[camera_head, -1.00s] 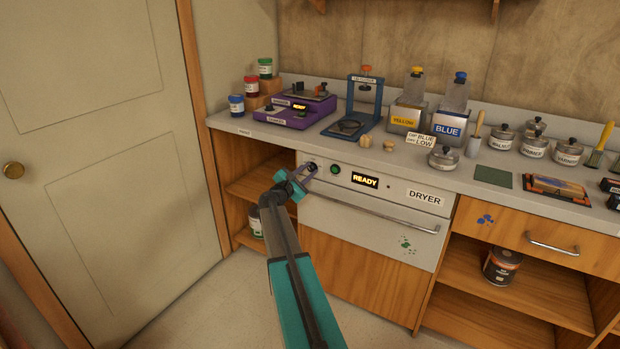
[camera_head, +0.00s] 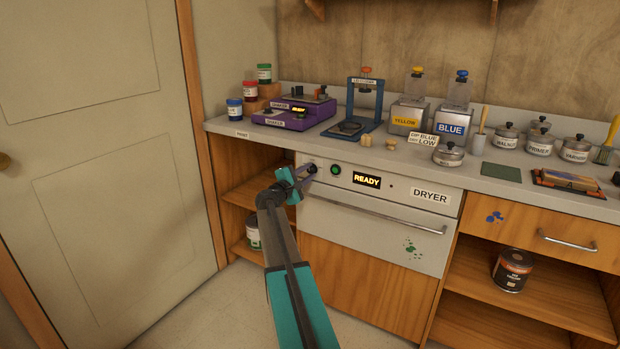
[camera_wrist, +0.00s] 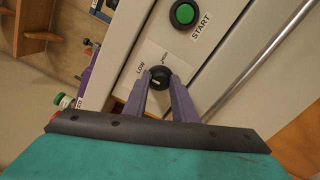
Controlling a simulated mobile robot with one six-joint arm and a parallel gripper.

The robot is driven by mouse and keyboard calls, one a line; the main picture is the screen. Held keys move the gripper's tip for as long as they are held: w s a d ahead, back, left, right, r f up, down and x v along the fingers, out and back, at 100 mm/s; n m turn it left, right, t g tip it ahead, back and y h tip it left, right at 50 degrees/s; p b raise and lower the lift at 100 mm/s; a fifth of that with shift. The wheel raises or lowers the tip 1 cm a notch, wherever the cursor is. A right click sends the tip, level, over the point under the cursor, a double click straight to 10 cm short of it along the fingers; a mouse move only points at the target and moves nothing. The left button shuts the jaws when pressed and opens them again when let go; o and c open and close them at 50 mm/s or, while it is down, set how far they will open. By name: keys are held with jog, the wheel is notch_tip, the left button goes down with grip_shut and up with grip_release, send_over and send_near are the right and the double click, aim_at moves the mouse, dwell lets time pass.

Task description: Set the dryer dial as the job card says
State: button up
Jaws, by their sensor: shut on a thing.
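The dryer dial (camera_wrist: 160,73) is a small black round knob on the dryer's pale front panel. My gripper (camera_wrist: 160,86) has its two purple fingers closed on either side of the dial in the wrist view. In the head view my gripper (camera_head: 303,172) is at the left end of the dryer panel. A LOW label lies to the dial's left in the wrist view and another, blurred label above it. The direction of the dial's pointer is hard to tell. The job card (camera_head: 423,139) on the counter reads DIP BLUE, DRY LOW.
The green START button (camera_wrist: 185,14) sits beside the dial. The READY display (camera_head: 367,180) is lit. The dryer's handle bar (camera_head: 375,214) runs below the panel. Yellow (camera_head: 407,117) and blue (camera_head: 452,127) tanks stand on the counter. A door (camera_head: 110,150) is at the left.

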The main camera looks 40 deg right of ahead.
jog(key=shift+w+a+r, duration=0.1)
jog(key=shift+w+a, duration=0.1)
jog(key=shift+w, duration=0.15)
jog(key=o, duration=1)
jog(key=shift+s, duration=0.15)
jog(key=p+v, duration=0.1)
jog(key=v, duration=1.2)
jog(key=shift+s+a, duration=0.1)
jog(key=shift+a, duration=0.25)
